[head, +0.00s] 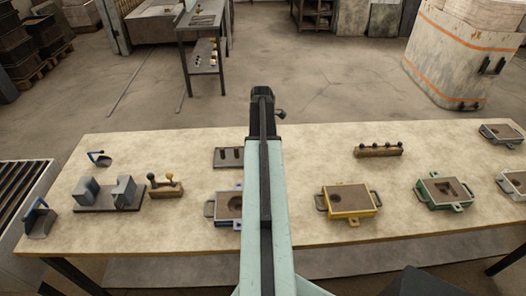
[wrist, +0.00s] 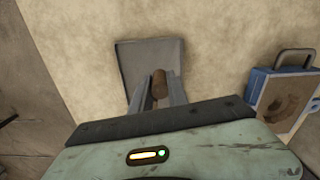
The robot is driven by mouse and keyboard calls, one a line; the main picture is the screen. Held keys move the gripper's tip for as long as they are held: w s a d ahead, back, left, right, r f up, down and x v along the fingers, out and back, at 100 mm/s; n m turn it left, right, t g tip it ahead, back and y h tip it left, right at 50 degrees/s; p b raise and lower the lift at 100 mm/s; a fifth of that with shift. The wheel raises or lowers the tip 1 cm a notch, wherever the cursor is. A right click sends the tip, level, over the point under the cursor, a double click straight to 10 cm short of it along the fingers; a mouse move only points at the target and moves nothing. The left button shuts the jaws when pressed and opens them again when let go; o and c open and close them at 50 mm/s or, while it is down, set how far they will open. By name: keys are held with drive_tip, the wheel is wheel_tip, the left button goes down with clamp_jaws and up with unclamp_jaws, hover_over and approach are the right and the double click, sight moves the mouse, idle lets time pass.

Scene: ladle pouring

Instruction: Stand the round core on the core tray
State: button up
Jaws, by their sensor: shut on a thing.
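My gripper (wrist: 159,91) is shut on the round core (wrist: 159,77), a small brown cylinder between its two grey fingers in the wrist view. The core is over the flat grey core tray (wrist: 136,62). I cannot tell whether its lower end touches the tray. In the head view the left part of the tray (head: 220,152) shows with dark marks on it, left of my arm. My arm hides the rest. The fingertips and the core are hidden in the head view.
A blue moulding flask (wrist: 261,86) lies right of the tray in the wrist view. Yellow (head: 348,214) and green (head: 462,203) flasks stand further right on the table. A wooden block with several dark knobs (head: 378,154) stands behind them. Bare table lies between.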

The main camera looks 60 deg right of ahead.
drive_tip(key=shift+d, duration=0.65)
drive_tip(key=shift+d+f, duration=0.1)
drive_tip(key=shift+d, duration=0.45)
wheel_tip(320, 180, down, 4)
drive_tip(key=b, duration=0.4)
drive_tip(key=shift+a, duration=0.1)
clamp_jaws()
drive_tip(key=o, duration=0.8)
unclamp_jaws()
drive_tip(key=shift+o, duration=0.2)
drive_tip(key=shift+r, duration=0.2)
wheel_tip(320, 180, up, 12)
drive_tip(key=p, duration=1.2)
drive_tip(key=shift+r, duration=0.15)
